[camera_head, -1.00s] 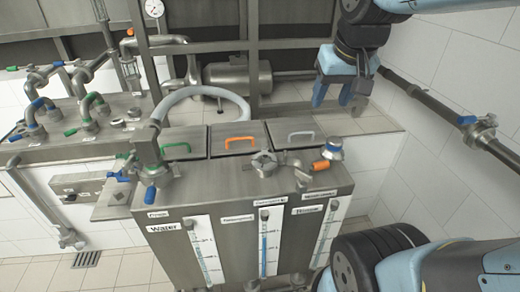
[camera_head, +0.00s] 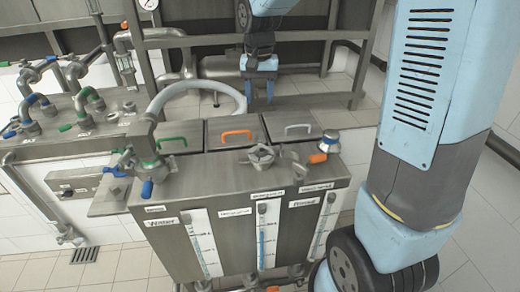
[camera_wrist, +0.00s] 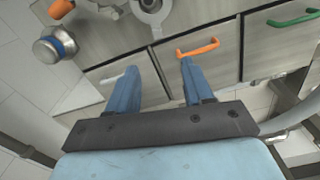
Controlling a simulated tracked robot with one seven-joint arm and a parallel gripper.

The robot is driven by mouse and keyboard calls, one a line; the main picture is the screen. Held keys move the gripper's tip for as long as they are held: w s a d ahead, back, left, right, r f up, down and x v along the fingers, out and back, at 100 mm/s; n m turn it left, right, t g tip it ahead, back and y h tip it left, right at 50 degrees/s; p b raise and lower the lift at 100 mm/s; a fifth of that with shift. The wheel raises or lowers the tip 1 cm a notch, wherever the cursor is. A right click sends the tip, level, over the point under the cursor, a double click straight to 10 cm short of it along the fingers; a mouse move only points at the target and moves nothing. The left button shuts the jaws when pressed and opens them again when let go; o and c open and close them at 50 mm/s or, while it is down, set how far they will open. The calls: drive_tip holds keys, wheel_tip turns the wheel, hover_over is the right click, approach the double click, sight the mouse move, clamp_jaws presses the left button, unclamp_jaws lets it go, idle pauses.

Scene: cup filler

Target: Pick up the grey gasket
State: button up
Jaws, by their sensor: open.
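I cannot make out a separate grey gasket in either view. A round metal clamp fitting (camera_head: 261,155) sits on the tank top, and part of it shows at the top edge of the wrist view (camera_wrist: 152,10). Whether a gasket lies in or on it cannot be told. My gripper (camera_head: 260,98) is open and points down, in the picture above and behind the lids. In the wrist view its two blue fingers (camera_wrist: 160,72) are apart with nothing between them, with the orange-handled lid in view beyond.
The tank (camera_head: 350,200) carries lids with a green handle (camera_head: 172,142), an orange handle (camera_head: 236,134) and a white handle (camera_head: 297,128). A round cap with a blue band (camera_head: 329,140) stands at right. A pale hose (camera_head: 225,88) arches at left. Pipe rails (camera_head: 200,42) run behind.

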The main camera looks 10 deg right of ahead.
hover_over(261, 141)
drive_tip(key=w, duration=0.1)
drive_tip(key=f, duration=0.8)
drive_tip(key=shift+a+f, duration=0.3)
drive_tip(key=shift+f, duration=0.05)
drive_tip(key=shift+s+d+f, duration=0.1)
drive_tip(key=shift+s+f, duration=0.05)
drive_tip(key=shift+f, duration=0.75)
drive_tip(key=shift+s+d+f, duration=0.1)
drive_tip(key=shift+f, duration=0.85)
drive_tip(key=shift+s+d+f, duration=0.1)
drive_tip(key=shift+s+f, duration=0.05)
drive_tip(key=shift+f, duration=0.75)
clamp_jaws()
